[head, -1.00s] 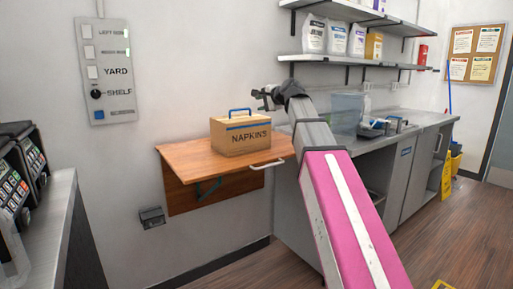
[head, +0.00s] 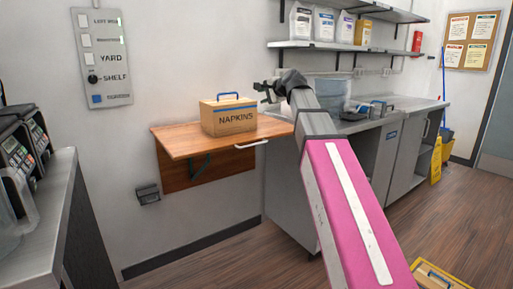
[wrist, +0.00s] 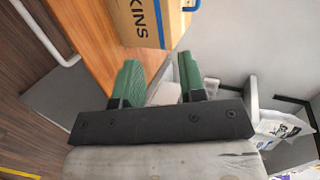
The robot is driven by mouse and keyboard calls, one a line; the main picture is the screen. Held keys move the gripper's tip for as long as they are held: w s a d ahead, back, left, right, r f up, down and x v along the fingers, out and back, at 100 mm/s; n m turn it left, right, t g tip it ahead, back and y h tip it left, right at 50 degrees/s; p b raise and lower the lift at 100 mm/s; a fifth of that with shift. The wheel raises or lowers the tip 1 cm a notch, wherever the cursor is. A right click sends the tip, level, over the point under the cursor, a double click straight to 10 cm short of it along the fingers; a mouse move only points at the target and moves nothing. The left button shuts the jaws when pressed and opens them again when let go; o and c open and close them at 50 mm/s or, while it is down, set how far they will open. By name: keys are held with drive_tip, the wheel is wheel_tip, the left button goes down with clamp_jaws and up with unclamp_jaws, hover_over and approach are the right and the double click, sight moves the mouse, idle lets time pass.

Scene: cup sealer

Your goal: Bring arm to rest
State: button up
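My arm, pink with a white stripe, reaches up from the lower right in the head view, and its grey wrist is bent to the left. My gripper (head: 265,91) is at its end, in front of the wall and just right of the napkins box (head: 228,115). In the wrist view my gripper (wrist: 160,62) has two green fingers spread apart with nothing between them. The cardboard napkins box, with a blue handle, sits on the wooden fold-down shelf (head: 180,148). It also shows at the top of the wrist view (wrist: 148,18), beyond the fingertips, apparently apart from them.
A metal counter (head: 405,122) with a clear bin stands behind my arm. Wall shelves (head: 330,45) with bags hang above. A machine counter (head: 45,215) is at left. Floor between is clear.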

drive_tip(key=s+d+f+n+g+h, duration=0.1)
drive_tip(key=s+d+f+g+h, duration=0.1)
drive_tip(key=f, duration=0.9)
drive_tip(key=s+d+f+n+g+h, duration=0.1)
drive_tip(key=s+d+f+n, duration=0.15)
drive_tip(key=f, duration=0.95)
drive_tip(key=s+d+f+n+g+h, duration=0.1)
drive_tip(key=s+d+f+g+h, duration=0.15)
drive_tip(key=f, duration=0.85)
drive_tip(key=s+d+f+n+g+h, duration=0.1)
drive_tip(key=s+d+f, duration=0.3)
drive_tip(key=s+f, duration=0.5)
drive_tip(key=s+d+f+n+g+h, duration=0.2)
drive_tip(key=s+f, duration=0.7)
drive_tip(key=f, duration=0.5)
drive_tip(key=d+n+g, duration=0.1)
drive_tip(key=d+n, duration=0.1)
drive_tip(key=shift+s+d+f+g, duration=0.25)
drive_tip(key=shift+s+d+g, duration=0.05)
drive_tip(key=shift+s+g, duration=0.05)
